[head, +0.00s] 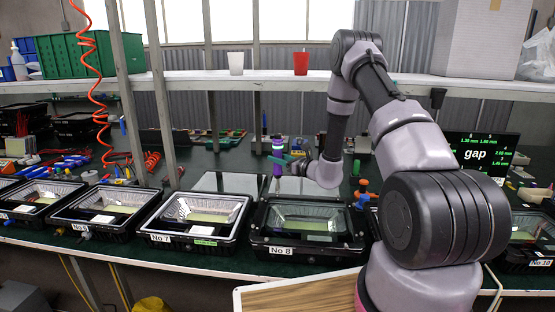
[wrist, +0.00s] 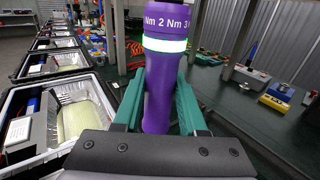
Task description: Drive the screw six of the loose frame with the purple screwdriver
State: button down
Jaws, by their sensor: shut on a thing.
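My gripper (head: 289,164) is shut on the purple screwdriver (head: 277,150), which is upright above the back left of the housing marked No 8 (head: 268,248). In the wrist view, the teal fingers of my gripper (wrist: 158,100) clasp the purple screwdriver (wrist: 163,75), which shows a lit band and "Nm" markings. Its tip is hidden in the wrist view, and in the head view I cannot tell whether it touches a screw. The housing marked No 7 (head: 165,238) has a pale inner rim. I cannot tell which frame is loose, and screw six cannot be picked out.
A screen (head: 482,153) reads "gap" with several mm values. More housings (head: 72,222) line the bench on both sides. An orange coiled hose (head: 92,100) hangs at the left. A shelf (head: 200,75) with a white cup (head: 236,63) and a red cup (head: 300,63) spans the back.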

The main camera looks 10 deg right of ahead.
jog(key=shift+f, duration=0.95)
dwell(2.6)
jog(key=shift+r, duration=0.1)
